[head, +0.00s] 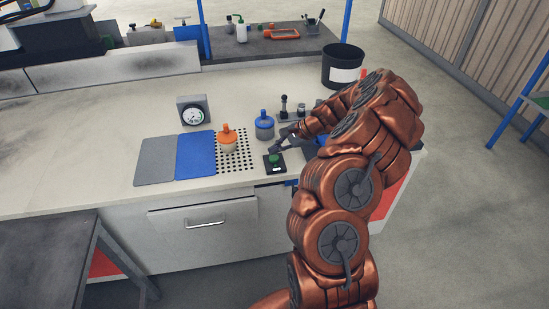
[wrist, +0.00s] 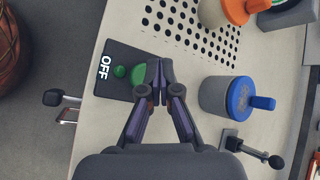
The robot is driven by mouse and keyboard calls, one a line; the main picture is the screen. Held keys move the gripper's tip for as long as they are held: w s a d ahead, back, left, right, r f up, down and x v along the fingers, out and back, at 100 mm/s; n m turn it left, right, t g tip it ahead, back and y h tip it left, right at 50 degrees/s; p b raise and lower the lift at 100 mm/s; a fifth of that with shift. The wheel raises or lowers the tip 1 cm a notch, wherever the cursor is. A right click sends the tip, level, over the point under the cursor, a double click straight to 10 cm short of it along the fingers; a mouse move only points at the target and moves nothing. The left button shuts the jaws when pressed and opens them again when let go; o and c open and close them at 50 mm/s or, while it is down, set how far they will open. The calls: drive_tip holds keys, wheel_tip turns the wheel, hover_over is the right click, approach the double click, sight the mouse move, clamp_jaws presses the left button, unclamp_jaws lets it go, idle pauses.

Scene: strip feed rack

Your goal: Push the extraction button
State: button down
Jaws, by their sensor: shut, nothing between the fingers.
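The extraction button is a green round button (head: 274,158) on a black box (head: 268,168) at the bench's front edge. In the wrist view the green button (wrist: 138,74) is partly covered by my fingertips, with a small green lamp (wrist: 119,71) beside it. The box (wrist: 112,88) reads "OFF" there. My gripper (head: 273,149) is over the box, coming from the right. In the wrist view my gripper (wrist: 154,72) has its fingertips together with nothing between them. Its tips overlap the button's edge in that view. I cannot tell whether they touch it.
A perforated plate (head: 237,160) with an orange-lidded jar (head: 227,141) lies left of the box. A blue-lidded jar (head: 264,127) stands behind it. Small black-knobbed levers (head: 284,103) stand behind my gripper. A gauge (head: 193,114) and grey and blue mats (head: 155,162) lie farther left.

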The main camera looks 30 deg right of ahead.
sight(275, 158)
drive_tip(key=shift+r, duration=0.1)
wheel_tip(275, 158, up, 6)
drive_tip(key=p, duration=0.3)
idle(0.5)
drive_tip(key=shift+a, duration=0.1)
drive_tip(key=s+a+r+n+g, duration=0.1)
drive_tip(key=s+a+r+n, duration=0.2)
drive_tip(key=a, duration=0.4)
drive_tip(key=s+a+r+n+g, duration=0.1)
drive_tip(key=a+r+n+g, duration=0.15)
drive_tip(key=a+r, duration=0.35)
drive_tip(key=s+a+r+n+g, duration=0.1)
drive_tip(key=s+a+r+n, duration=0.2)
drive_tip(key=a, duration=0.4)
drive_tip(key=s+a+r+n+g+h, duration=0.1)
drive_tip(key=s+a+n+h, duration=0.2)
drive_tip(key=s, duration=0.5)
drive_tip(key=s+a+r+n+g, duration=0.1)
drive_tip(key=s+a+n+g, duration=0.15)
drive_tip(key=s+a, duration=0.4)
drive_tip(key=s+d+n+h, duration=0.1)
drive_tip(key=s+d+h, duration=0.1)
drive_tip(key=s, duration=0.6)
drive_tip(key=s+d+f+n+h, duration=0.1)
drive_tip(key=s+d+n+h, duration=0.1)
drive_tip(key=s, duration=0.6)
drive_tip(key=shift+d, duration=0.75)
